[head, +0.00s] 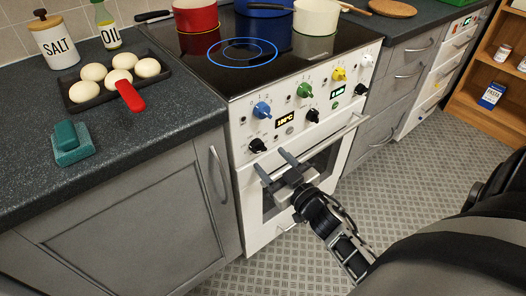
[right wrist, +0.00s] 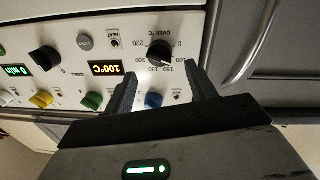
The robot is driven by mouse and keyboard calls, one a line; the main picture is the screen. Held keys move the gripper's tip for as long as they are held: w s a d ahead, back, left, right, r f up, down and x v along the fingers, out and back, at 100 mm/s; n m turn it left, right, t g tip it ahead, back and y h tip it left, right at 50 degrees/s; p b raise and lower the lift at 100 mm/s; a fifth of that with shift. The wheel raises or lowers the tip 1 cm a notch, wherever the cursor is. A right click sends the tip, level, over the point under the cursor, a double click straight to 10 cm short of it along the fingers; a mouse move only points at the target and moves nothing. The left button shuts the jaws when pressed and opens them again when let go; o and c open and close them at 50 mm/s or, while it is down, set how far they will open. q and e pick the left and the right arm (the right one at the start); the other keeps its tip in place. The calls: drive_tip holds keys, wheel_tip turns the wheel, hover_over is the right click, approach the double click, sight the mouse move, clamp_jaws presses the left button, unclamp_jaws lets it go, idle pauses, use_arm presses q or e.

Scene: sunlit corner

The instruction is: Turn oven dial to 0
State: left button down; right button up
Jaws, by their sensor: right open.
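The oven dial is a black knob (head: 257,145) at the lower left of the white oven's control panel. It also shows in the right wrist view (right wrist: 159,50), upside down, with "OVEN °C" and numbers printed around it. The small display (head: 288,119) reads 100°C; in the right wrist view it is left of the dial (right wrist: 108,68). My right gripper (head: 272,162) is open just below the dial in the head view. In the right wrist view its empty fingers (right wrist: 160,72) spread to either side, apart from the dial. My left gripper is not in view.
A blue knob (head: 262,109) sits above the oven dial. A second black knob (head: 312,115) and a green knob (head: 304,90) are to the right. The oven handle (head: 335,137) juts out below the panel. Pots, including a red one (head: 196,15), stand on the hob.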

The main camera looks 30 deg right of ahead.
sight(261, 151)
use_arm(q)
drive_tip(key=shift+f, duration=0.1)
use_arm(e)
drive_tip(key=w, duration=0.5)
drive_tip(key=shift+s, duration=0.1)
drive_tip(key=c, duration=1)
drive_tip(key=shift+o, duration=0.2)
